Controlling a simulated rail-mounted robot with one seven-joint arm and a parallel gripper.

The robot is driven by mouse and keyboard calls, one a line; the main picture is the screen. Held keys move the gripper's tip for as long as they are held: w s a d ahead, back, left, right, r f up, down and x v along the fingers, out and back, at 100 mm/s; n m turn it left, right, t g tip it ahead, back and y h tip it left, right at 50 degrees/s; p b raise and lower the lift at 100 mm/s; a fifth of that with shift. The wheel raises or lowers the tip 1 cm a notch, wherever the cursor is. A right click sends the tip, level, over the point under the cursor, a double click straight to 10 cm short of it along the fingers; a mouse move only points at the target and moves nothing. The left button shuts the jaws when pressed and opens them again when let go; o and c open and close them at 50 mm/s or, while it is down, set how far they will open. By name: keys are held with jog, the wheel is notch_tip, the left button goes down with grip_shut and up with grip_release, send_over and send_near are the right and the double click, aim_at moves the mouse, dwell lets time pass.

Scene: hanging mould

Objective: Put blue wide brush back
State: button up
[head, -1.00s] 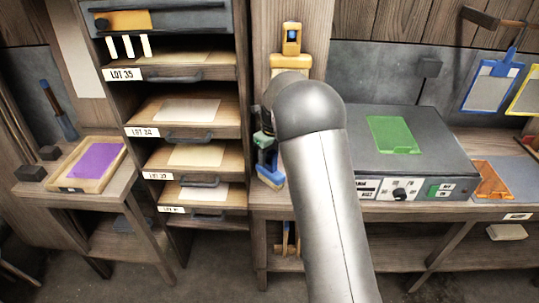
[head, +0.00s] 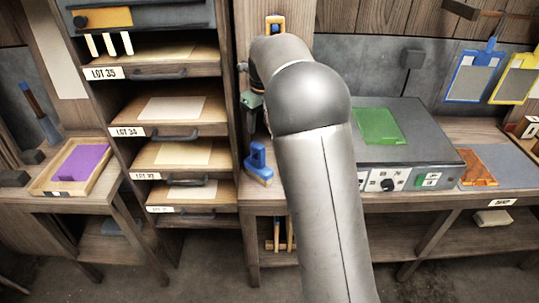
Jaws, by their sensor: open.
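The blue wide brush (head: 257,163) stands on the bench's left end, just left of my arm, with its blue handle up and a tan strip along its bottom edge. My gripper (head: 251,108) is above the brush, partly hidden behind my own arm. It is open, and a gap shows between it and the brush handle. The fingertips are small and dark, so their exact spacing is hard to see.
A grey machine with a green sheet (head: 378,126) stands right of my arm. A drawer rack (head: 226,80) rises at the left, beside a wooden tray (head: 42,183) with a purple sheet. An orange piece (head: 478,168) lies on the bench.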

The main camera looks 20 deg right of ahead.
jog(key=shift+s+r+n, duration=0.15)
jog(key=shift+s+n, duration=0.25)
jog(key=shift+s, duration=0.05)
jog(key=s+f+n, duration=0.3)
jog(key=s+n, duration=1.1)
jog(key=s, duration=0.4)
jog(key=s+a+f+n, duration=0.1)
jog(key=s+f+n, duration=0.2)
jog(key=s+n, duration=1.2)
jog(key=s, duration=0.3)
jog(key=shift+s+a+g+h, duration=0.2)
jog(key=shift+s+g+h, duration=0.1)
jog(key=shift+s+g, duration=0.1)
jog(key=shift+f, duration=0.1)
